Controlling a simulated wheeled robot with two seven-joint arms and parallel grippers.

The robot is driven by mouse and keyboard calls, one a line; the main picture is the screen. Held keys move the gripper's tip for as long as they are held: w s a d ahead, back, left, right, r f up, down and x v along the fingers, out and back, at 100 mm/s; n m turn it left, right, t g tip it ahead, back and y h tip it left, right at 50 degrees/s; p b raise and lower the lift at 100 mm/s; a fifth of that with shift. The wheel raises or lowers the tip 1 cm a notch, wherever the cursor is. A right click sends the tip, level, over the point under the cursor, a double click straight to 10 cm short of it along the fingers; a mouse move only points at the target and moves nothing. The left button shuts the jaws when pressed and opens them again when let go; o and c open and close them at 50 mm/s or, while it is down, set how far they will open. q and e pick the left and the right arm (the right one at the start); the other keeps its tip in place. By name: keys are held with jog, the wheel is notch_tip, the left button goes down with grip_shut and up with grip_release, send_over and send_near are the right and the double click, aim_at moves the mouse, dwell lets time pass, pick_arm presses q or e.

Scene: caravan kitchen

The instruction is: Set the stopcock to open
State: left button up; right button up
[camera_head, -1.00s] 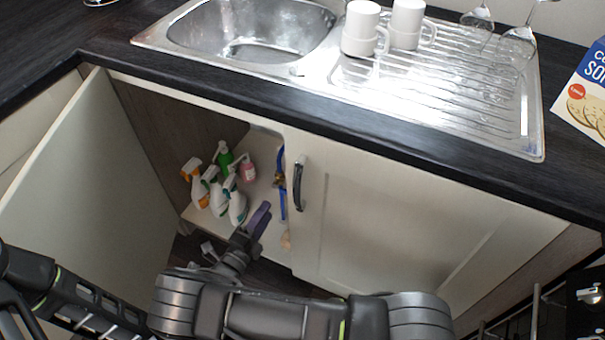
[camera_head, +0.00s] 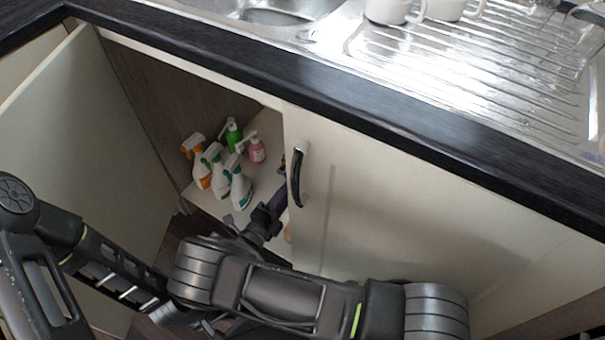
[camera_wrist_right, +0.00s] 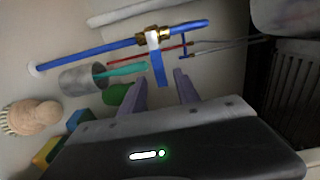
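In the right wrist view the stopcock (camera_wrist_right: 153,38) is a brass valve on a blue pipe (camera_wrist_right: 95,55). Its flat blue lever (camera_wrist_right: 158,68), whitish near the valve, points across the pipe. My right gripper (camera_wrist_right: 161,82) is open, its two purple fingers apart. The lever's free end shows between the fingertips in the picture; I cannot tell whether they touch it. In the head view my right gripper (camera_head: 280,196) reaches into the open cupboard behind the closed door's edge, which hides most of the pipe and the stopcock.
Several spray and soap bottles (camera_head: 222,172) stand left of my right gripper. The closed door (camera_head: 400,205) is close on its right; an open door (camera_head: 85,150) stands at left. A metal cup (camera_wrist_right: 82,80) and brush (camera_wrist_right: 32,117) show near the pipe.

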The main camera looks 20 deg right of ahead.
jog(key=b+x, duration=0.1)
jog(key=x, duration=0.6)
jog(key=shift+w+d, duration=0.25)
jog(key=shift+d, duration=0.05)
grip_shut()
dwell(1.4)
